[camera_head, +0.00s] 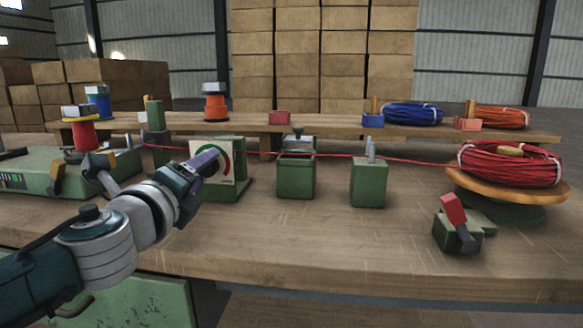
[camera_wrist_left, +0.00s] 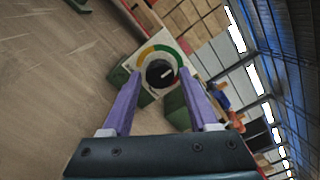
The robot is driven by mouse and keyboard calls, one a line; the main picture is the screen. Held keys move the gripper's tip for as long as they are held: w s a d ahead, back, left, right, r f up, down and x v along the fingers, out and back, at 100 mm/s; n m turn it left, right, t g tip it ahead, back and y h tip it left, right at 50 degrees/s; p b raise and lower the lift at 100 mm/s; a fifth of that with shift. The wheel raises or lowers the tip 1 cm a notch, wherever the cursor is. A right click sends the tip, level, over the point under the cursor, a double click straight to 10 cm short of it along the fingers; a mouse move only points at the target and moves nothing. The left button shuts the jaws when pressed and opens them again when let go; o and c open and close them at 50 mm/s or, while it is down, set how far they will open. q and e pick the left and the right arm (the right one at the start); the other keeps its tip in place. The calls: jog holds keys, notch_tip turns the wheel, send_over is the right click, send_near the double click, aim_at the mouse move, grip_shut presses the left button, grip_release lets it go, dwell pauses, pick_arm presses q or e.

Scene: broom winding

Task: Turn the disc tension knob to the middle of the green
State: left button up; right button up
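The disc tension knob (camera_wrist_left: 160,73) is a round black knob with a white pointer mark on a pale panel (camera_wrist_left: 178,48), ringed by a coloured arc with yellow and green parts. In the head view the panel (camera_head: 228,176) stands on a green block, with red and green of the arc showing; the knob is hidden behind my gripper. My left gripper (camera_head: 212,160) is in front of the panel. In the wrist view its purple fingers (camera_wrist_left: 160,80) are open, one each side of the knob, with gaps showing. My right gripper is not in view.
A red wire (camera_head: 420,161) runs behind the panel to a red coil (camera_head: 510,163) on a wooden disc at right. Green blocks (camera_head: 296,178) (camera_head: 369,184) stand right of the panel. A red-handled lever (camera_head: 453,209) sits front right. The front tabletop (camera_head: 330,245) is clear.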

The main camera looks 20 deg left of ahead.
pick_arm(q)
jog(key=shift+o, duration=0.9)
jog(key=shift+s, duration=0.1)
jog(key=p+v, duration=0.1)
jog(key=v, duration=0.8)
jog(key=shift+s+d, duration=0.1)
jog(key=shift+s, duration=0.25)
jog(key=shift+r, duration=0.1)
